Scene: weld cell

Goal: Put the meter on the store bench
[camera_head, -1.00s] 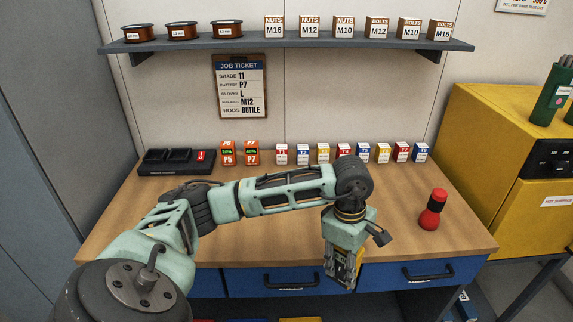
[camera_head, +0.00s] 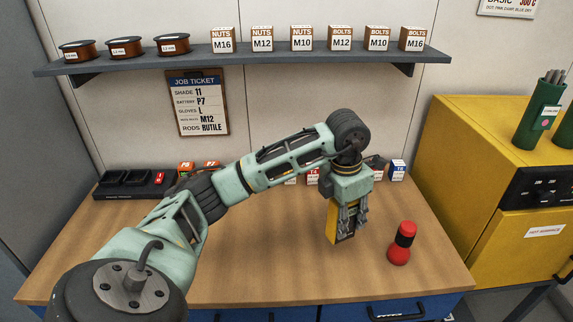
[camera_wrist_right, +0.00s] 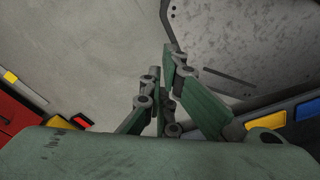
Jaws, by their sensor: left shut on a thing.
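The meter (camera_head: 333,222) is a yellow body with a dark face, upright in my left gripper (camera_head: 350,220). The gripper points down and is shut on it. The meter shows in front of the wooden top of the store bench (camera_head: 270,265), left of a red and black flashlight-like thing (camera_head: 402,243). I cannot tell whether its lower end touches the wood. My right gripper (camera_wrist_right: 163,62) shows only in the right wrist view, over a grey floor. Its green fingers overlap there, so its opening is unclear, and I see nothing held.
Black chargers (camera_head: 130,183), orange batteries and several small boxes (camera_head: 397,170) line the back of the bench, partly behind my left arm. A shelf (camera_head: 240,62) with spools and boxes hangs above. A yellow cabinet (camera_head: 480,150) stands at right. The bench front middle is clear.

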